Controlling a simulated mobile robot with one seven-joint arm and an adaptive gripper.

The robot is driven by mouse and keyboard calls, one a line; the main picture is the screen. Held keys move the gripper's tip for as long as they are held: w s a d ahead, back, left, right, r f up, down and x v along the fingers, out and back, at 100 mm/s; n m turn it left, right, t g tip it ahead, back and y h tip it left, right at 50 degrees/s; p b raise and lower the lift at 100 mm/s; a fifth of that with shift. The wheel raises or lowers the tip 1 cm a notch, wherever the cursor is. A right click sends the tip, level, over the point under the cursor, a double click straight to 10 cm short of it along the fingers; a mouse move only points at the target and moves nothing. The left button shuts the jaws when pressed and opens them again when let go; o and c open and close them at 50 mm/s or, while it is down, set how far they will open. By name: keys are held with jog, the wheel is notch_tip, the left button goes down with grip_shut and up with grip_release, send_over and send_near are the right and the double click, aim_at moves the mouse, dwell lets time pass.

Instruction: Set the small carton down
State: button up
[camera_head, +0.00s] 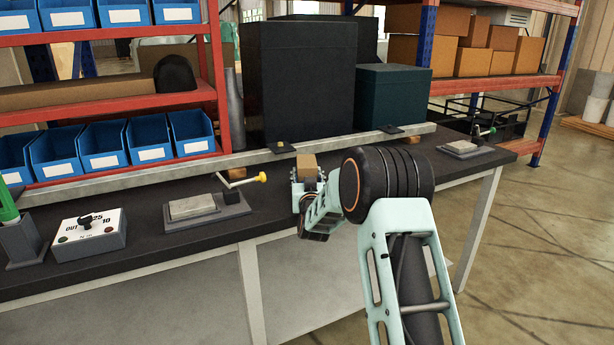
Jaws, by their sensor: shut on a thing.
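The small carton (306,164) is a brown box at the end of my arm, above or at the dark workbench (150,218) near its middle. My gripper (308,178) is shut on it, with the carton's upper part showing. My arm and wrist hide the carton's lower part. I cannot tell whether the carton touches the bench top.
A grey clamp with a yellow-knobbed crank (205,208) lies left of my gripper. A control box (88,235) stands farther left. A metal rail (170,178) runs along the bench's back, before large dark boxes (300,85). Another crank fixture (465,148) sits right.

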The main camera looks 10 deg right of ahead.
jog(key=shift+f, duration=0.15)
jog(key=o, duration=1.2)
jog(key=shift+o, duration=0.2)
jog(key=shift+r, duration=0.25)
jog(key=shift+s+f, duration=0.1)
jog(key=shift+s, duration=0.25)
jog(key=s, duration=0.7)
jog(key=s+a, duration=0.1)
jog(key=s, duration=0.3)
jog(key=shift+s+p, duration=0.15)
jog(key=shift+p, duration=0.2)
